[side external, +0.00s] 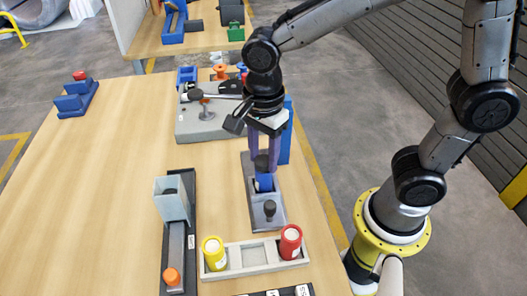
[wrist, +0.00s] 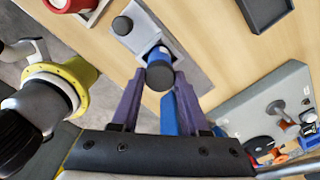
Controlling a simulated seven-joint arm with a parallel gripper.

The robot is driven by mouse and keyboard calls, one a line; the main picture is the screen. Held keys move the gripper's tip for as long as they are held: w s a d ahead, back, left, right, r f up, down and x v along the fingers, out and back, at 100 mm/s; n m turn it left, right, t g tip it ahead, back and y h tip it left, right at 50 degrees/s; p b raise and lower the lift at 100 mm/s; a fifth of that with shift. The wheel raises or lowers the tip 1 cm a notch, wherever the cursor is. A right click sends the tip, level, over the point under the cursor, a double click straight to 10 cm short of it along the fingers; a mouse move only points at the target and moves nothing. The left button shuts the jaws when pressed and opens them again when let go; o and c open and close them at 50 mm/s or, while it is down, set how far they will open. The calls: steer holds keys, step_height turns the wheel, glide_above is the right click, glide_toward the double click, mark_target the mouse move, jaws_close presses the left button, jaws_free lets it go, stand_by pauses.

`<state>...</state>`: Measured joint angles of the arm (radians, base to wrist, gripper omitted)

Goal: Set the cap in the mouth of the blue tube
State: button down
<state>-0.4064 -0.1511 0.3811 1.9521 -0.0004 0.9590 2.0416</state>
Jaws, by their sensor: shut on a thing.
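My gripper (side external: 263,158) has purple fingers pointing down. It is shut on a dark round cap (side external: 262,163), which also shows between the fingers in the wrist view (wrist: 160,76). The blue tube (side external: 264,184) stands in a grey fixture (side external: 272,222) directly below the cap in the side view. In the wrist view the cap and fingers hide most of the tube, including its mouth. The cap appears just above the tube; I cannot tell whether they touch.
A dark knob (side external: 270,208) stands on the fixture's front part. A tall blue block (side external: 287,135) is close behind my gripper. A tray (side external: 248,268) holds yellow (side external: 214,254) and red (side external: 290,242) containers. The table's left side is mostly clear.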

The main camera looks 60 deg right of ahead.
mark_target(264, 160)
steer(key=shift+c, duration=1.6)
jaws_free()
steer(key=shift+f, duration=0.1)
step_height(264, 160, up, 14)
steer(key=shift+f, duration=0.1)
